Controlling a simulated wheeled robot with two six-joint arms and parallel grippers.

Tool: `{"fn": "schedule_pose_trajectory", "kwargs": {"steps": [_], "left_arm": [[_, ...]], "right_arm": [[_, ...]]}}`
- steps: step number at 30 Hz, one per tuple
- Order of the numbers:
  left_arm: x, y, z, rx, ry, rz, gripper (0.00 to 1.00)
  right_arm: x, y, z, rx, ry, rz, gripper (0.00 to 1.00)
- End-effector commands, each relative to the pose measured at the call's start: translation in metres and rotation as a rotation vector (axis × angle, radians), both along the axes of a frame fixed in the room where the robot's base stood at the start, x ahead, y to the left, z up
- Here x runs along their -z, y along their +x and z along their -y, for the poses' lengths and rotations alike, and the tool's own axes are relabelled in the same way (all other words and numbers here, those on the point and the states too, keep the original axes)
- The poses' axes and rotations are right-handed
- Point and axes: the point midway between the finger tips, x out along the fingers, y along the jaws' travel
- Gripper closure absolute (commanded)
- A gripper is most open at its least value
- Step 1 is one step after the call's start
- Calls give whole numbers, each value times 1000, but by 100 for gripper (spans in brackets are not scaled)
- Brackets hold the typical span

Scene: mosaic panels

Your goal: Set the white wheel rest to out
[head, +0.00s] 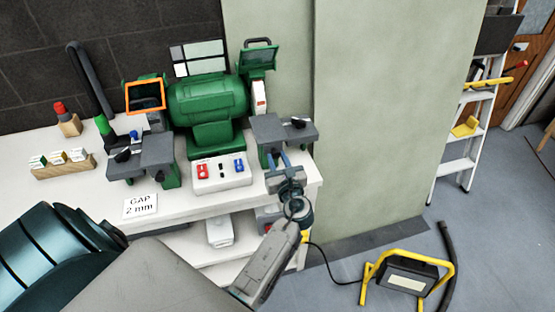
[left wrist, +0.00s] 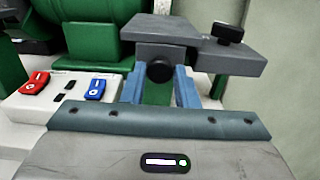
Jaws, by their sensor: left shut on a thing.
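The white wheel (head: 260,92) shows at the right end of the green bench grinder (head: 207,100). Its rest (head: 284,130) is a grey plate with a black clamp lever on top, at the bench's right end. In the left wrist view the rest (left wrist: 185,50) has a round black knob (left wrist: 159,72) on its front. My left gripper (head: 283,165) is at the front of this rest. Its blue fingers (left wrist: 159,88) stand on either side of the knob and are shut on the rest's front part; the exact contact is hard to see. My right gripper is not in view.
The other rest (head: 143,157) stands on the left, behind a "GAP 2 mm" card (head: 140,206). A switch box (head: 221,175) with red and blue switches sits between the rests. A pale green wall (head: 375,100) is close on the right. A yellow work lamp (head: 408,275) stands on the floor.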

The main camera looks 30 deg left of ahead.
Motion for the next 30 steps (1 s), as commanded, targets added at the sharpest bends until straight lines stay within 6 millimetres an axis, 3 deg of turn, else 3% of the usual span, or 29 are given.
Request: {"fn": "schedule_pose_trajectory", "kwargs": {"steps": [1, 3, 4, 20, 21, 24, 30], "left_arm": [[0, 0, 0, 2, 0, 0, 85], [0, 0, 0, 2, 0, 0, 99], [0, 0, 0, 2, -1, -1, 100], [3, -7, 8, 1, -2, -3, 100], [3, -7, 8, 1, -2, -3, 70], [2, -7, 8, 1, -2, -3, 52], [1, -6, 8, 1, -1, -1, 52]], "right_arm": [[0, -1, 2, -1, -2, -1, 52], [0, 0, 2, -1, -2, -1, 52], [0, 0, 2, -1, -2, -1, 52], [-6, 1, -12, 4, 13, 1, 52], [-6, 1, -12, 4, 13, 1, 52], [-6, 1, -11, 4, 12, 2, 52], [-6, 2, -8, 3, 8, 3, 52]]}}
